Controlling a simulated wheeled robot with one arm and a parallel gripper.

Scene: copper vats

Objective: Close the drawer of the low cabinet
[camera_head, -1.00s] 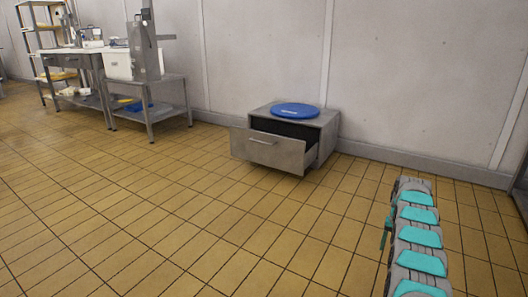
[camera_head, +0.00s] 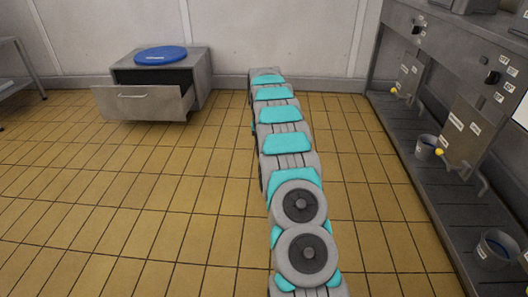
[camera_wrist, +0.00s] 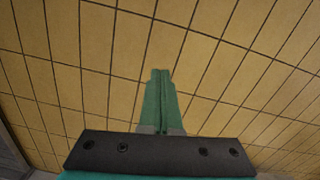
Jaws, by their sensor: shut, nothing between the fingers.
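The low cabinet (camera_head: 200,78) is a grey metal box on the floor against the back wall, at the upper left in the head view. Its drawer (camera_head: 140,102) is pulled out, with a bar handle (camera_head: 133,96) on its front and a dark gap behind the front. A blue round lid-like disc (camera_head: 161,55) lies on top of the cabinet. My gripper (camera_wrist: 161,73) shows in the wrist view with its green fingers together and empty, over bare floor tiles. In the head view my arm stretches forward, right of the cabinet and apart from it, and the gripper is hidden.
A dark metal stand with taps (camera_head: 455,130) runs along the right side, with small buckets (camera_head: 427,147) on its low shelf. Part of a metal table (camera_head: 18,75) shows at the left edge. The tiled floor (camera_head: 120,200) before the cabinet is clear.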

